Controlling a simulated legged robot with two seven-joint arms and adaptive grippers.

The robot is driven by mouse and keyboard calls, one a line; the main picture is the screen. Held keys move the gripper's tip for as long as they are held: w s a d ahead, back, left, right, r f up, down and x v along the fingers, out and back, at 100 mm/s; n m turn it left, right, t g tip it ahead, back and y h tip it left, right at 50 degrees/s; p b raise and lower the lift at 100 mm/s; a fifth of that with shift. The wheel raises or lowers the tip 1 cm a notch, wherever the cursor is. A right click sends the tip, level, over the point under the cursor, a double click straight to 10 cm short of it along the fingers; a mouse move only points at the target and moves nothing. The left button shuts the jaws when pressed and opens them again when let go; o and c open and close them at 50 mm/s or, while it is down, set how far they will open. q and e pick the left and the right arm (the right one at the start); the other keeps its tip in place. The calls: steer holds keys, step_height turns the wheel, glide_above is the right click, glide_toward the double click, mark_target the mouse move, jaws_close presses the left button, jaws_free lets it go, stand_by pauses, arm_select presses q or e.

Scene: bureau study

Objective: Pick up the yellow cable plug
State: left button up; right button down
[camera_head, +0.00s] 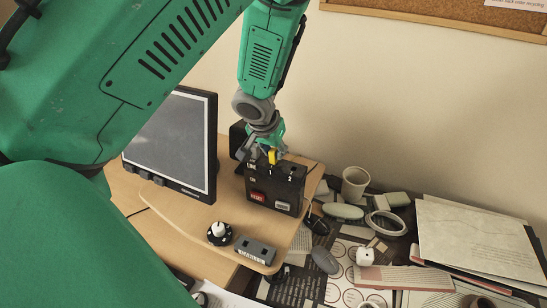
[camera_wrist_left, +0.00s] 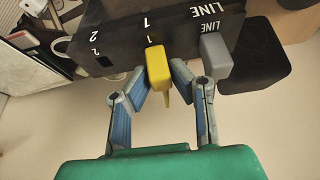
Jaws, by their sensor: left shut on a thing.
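The yellow cable plug (camera_head: 272,157) is at the top of a black box (camera_head: 275,188), at the port marked 1. It also shows in the left wrist view (camera_wrist_left: 158,66), against the box face (camera_wrist_left: 125,42). My left gripper (camera_head: 264,149) comes down from above and is shut on the yellow plug. In the wrist view the fingertips (camera_wrist_left: 160,75) are on either side of it. Whether the plug is still seated in the port is hard to tell. My right gripper is in neither view.
A grey plug (camera_wrist_left: 215,56) is at the LINE port beside the yellow one. A monitor (camera_head: 175,145) stands left of the box. A small round black item with a white top (camera_head: 219,232) and a grey block (camera_head: 255,249) lie in front. A cup (camera_head: 355,184) and papers are at right.

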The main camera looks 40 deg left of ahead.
arm_select(q)
steer(key=shift+d, duration=0.2)
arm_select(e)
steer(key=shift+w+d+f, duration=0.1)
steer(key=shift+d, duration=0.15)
